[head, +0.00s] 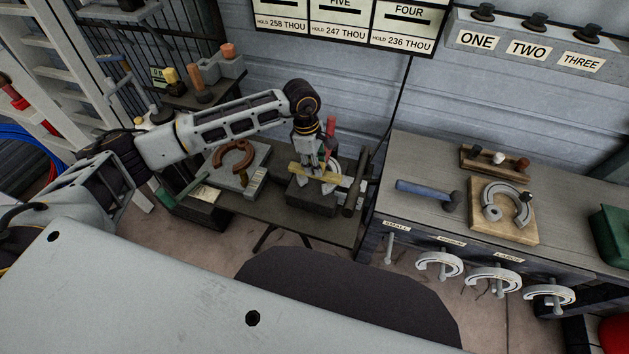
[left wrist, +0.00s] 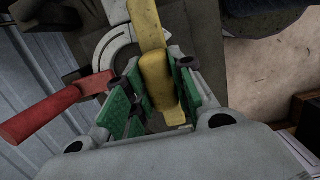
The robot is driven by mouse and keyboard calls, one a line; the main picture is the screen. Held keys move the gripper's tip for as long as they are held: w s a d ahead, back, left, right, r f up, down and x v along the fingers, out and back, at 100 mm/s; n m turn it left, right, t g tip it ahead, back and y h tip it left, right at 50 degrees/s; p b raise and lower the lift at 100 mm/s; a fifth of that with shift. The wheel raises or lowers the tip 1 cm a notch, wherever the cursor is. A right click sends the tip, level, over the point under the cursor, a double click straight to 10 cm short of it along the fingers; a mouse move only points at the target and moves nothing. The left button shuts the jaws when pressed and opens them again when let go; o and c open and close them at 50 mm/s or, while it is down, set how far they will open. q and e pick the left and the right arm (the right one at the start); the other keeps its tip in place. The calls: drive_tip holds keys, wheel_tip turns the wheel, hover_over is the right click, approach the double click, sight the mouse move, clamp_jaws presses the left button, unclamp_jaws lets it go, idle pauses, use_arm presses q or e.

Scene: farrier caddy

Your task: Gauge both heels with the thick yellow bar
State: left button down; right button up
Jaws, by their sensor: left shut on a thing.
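My left gripper (head: 316,166) reaches over the dark block (head: 309,199) on the low bench. It is shut on the yellow bar (head: 302,173), which shows between the green finger pads (left wrist: 152,95) in the left wrist view (left wrist: 147,28). A pale grey horseshoe (left wrist: 107,50) lies below the bar, beside it in the wrist view. The fingers and bar hide part of this shoe in the head view, and I cannot tell whether the bar touches it. My right gripper is not in view.
A brown horseshoe shape (head: 218,157) lies on a grey slab left of the block. A red-handled tool (left wrist: 48,108) stands close to the gripper. The right-hand bench holds a blue-handled hammer (head: 424,192) and a wooden board (head: 520,235) with a grey shoe.

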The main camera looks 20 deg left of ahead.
use_arm(q)
drive_tip(key=shift+r+p, duration=0.4)
drive_tip(key=shift+r, duration=0.8)
